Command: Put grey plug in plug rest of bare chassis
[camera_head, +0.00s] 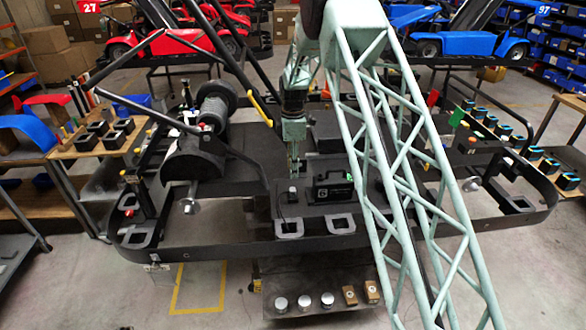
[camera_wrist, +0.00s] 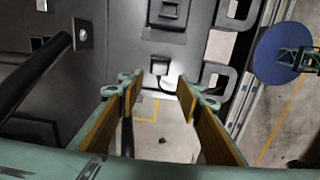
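The bare chassis (camera_head: 215,243) is a long black frame across the middle of the head view. My gripper (camera_head: 294,172) points down over its central deck. Just below it is a small block with a light grey top (camera_head: 292,191), on a dark plate beside a black box marked 6 (camera_head: 333,190). In the wrist view, my gripper (camera_wrist: 158,88) has its two tan-padded fingers apart, with nothing clearly held between them. A small light grey piece (camera_wrist: 160,68) in a dark square seat shows just beyond the fingertips. I cannot tell whether it is the grey plug or the plug rest.
Two grey square rings (camera_head: 289,236) (camera_head: 341,231) sit along the near chassis rail. A dark post (camera_wrist: 35,80) rises at left in the wrist view. A low shelf (camera_head: 290,318) holds silver discs and tan blocks. Side benches hold parts trays.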

